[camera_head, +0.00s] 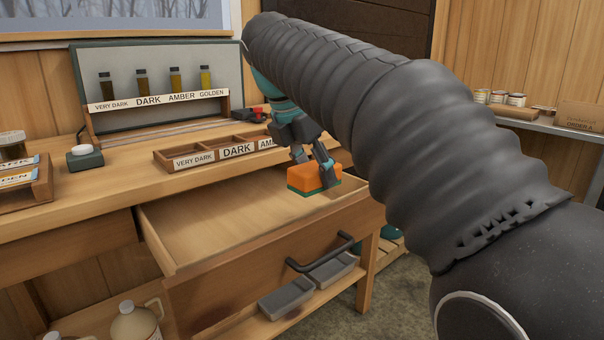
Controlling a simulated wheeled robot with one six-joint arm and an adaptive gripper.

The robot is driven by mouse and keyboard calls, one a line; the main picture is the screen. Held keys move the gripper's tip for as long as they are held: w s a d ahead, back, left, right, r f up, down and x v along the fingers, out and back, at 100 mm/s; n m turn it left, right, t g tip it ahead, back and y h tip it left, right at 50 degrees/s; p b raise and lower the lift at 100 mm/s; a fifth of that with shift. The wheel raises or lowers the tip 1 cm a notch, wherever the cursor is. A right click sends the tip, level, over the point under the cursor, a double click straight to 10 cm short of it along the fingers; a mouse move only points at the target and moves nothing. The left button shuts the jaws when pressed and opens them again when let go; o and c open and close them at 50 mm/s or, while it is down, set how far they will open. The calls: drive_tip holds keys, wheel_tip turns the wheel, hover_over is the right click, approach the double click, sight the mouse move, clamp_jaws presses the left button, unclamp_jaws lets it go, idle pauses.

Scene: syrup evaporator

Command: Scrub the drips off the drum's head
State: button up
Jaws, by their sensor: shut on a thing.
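My gripper (316,163) is shut on an orange sponge (305,178) with a dark green scrubbing underside. It holds the sponge above the right part of the open drawer (205,240), apart from the bench top. My thick dark arm covers the right middle of the view and hides what lies behind it. No drum head or drips can be clearly made out. A small teal shape (391,234) shows low behind the bench, partly hidden by my arm; I cannot tell what it is.
The bench (110,185) carries a labelled divided tray (205,152) and a case of sample bottles (160,100). The pulled-out drawer looks empty inside. A side shelf (545,126) holds jars at right.

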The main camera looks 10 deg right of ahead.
drive_tip(key=o, duration=0.4)
drive_tip(key=shift+c, duration=1.4)
